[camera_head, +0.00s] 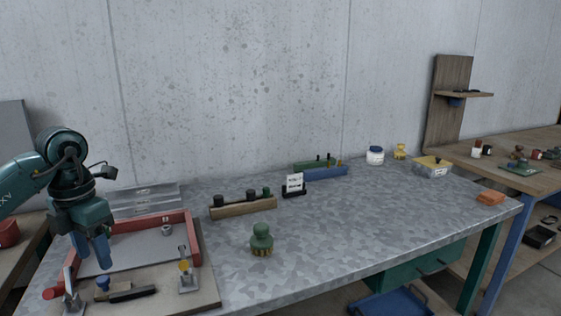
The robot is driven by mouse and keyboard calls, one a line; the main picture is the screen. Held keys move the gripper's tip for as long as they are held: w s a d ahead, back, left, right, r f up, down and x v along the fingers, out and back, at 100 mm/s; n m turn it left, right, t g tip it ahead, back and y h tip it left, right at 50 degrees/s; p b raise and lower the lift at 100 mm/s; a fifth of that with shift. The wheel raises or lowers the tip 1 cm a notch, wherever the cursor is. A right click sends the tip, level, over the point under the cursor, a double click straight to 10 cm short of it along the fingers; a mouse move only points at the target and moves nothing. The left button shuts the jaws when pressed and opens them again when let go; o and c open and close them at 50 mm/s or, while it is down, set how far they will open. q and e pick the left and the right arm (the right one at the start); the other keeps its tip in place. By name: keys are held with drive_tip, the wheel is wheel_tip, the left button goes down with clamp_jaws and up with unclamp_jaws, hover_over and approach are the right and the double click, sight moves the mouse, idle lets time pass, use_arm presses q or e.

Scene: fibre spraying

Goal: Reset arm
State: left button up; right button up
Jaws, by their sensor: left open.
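My left gripper (93,250) hangs from the left arm at the left of the head view, fingers pointing down. It is open and I see nothing between its fingers. It is over the left part of a red-rimmed tray (150,223) on a wooden board, apart from the table top. My right gripper is not in view.
The grey metal table (350,215) bears a green knobbed object (261,240), a wooden block with dark knobs (243,208), a small white card on a stand (294,184), a white jar (375,155) and an orange stack (491,198). The table's front middle is clear.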

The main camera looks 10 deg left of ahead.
use_arm(q)
drive_tip(key=d+f+m+h, duration=0.2)
drive_tip(key=d+f+h, duration=0.4)
drive_tip(key=d, duration=0.6)
drive_tip(key=s+d+n+t+h+p, duration=0.1)
drive_tip(key=s+d+n+h, duration=0.15)
drive_tip(key=d+h, duration=0.6)
drive_tip(key=s+d+n+t+h, duration=0.15)
drive_tip(key=d+n+h, duration=0.3)
drive_tip(key=d, duration=0.75)
drive_tip(key=a+f+n+t+y+p, duration=0.1)
drive_tip(key=a+f+n+t+y, duration=0.35)
drive_tip(key=n, duration=0.75)
drive_tip(key=a+f+n+t+y, duration=0.1)
drive_tip(key=f+n+t+y, duration=0.5)
drive_tip(key=n+t, duration=0.5)
drive_tip(key=s+a+f+n+g+y, duration=0.2)
drive_tip(key=s+f+n+g+y, duration=0.3)
drive_tip(key=s+f, duration=0.6)
wheel_tip(320, 180, down, 3)
drive_tip(key=n+g, duration=0.2)
drive_tip(key=n, duration=0.1)
drive_tip(key=shift+s+a+r, duration=0.2)
drive_tip(key=shift+s+a, duration=0.05)
drive_tip(key=shift+a, duration=0.05)
